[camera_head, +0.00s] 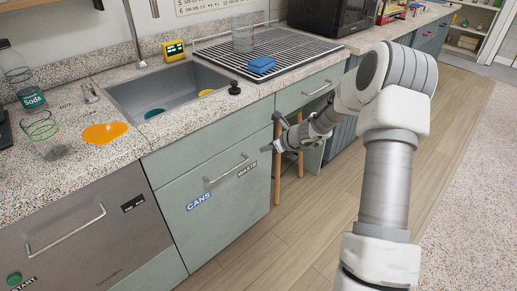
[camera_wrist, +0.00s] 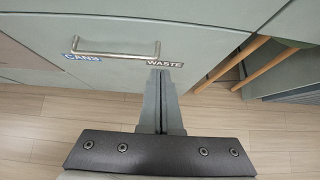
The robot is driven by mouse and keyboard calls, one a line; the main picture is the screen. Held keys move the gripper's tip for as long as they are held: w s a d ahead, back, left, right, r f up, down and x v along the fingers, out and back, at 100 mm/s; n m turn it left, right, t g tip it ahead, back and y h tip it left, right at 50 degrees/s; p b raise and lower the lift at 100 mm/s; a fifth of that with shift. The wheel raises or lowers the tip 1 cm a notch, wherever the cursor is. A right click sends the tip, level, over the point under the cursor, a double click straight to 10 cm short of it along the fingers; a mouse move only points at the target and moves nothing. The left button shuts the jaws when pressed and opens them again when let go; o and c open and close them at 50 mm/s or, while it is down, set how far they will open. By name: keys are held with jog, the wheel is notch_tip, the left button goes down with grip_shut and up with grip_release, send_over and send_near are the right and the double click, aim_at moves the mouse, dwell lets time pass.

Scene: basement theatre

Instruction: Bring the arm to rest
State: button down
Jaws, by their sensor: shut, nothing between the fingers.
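My arm reaches from the right of the head view toward the cabinet under the sink. My gripper (camera_head: 280,144) is at the end of it, in front of the right part of a green-grey cabinet front (camera_head: 212,199). In the wrist view my gripper (camera_wrist: 161,74) has its fingers together, with nothing between them. The fingertips appear just below the WASTE label (camera_wrist: 165,64) and near the metal handle (camera_wrist: 117,49). I cannot tell whether they touch the front.
Wooden legs (camera_head: 277,165) stand beside the cabinet. The wooden floor (camera_head: 300,235) is clear.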

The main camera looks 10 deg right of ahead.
jog(key=s+a+r+n+g, duration=0.1)
jog(key=s+a+r+n, duration=0.4)
jog(key=s+r+n, duration=0.4)
jog(key=s+a+r+n+g, duration=0.1)
jog(key=s+a+r+n, duration=0.4)
jog(key=s+r+n, duration=0.45)
jog(key=s+d+r+n+h, duration=0.25)
jog(key=s+n, duration=0.35)
jog(key=s, duration=0.4)
jog(key=s+d+r+n+h, duration=0.2)
jog(key=s+r+n, duration=0.3)
jog(key=s, duration=0.6)
notch_tip(320, 180, up, 15)
jog(key=p, duration=1.6)
jog(key=shift+w+a+g, duration=0.25)
jog(key=shift+w+g, duration=0.05)
jog(key=shift+w, duration=0.05)
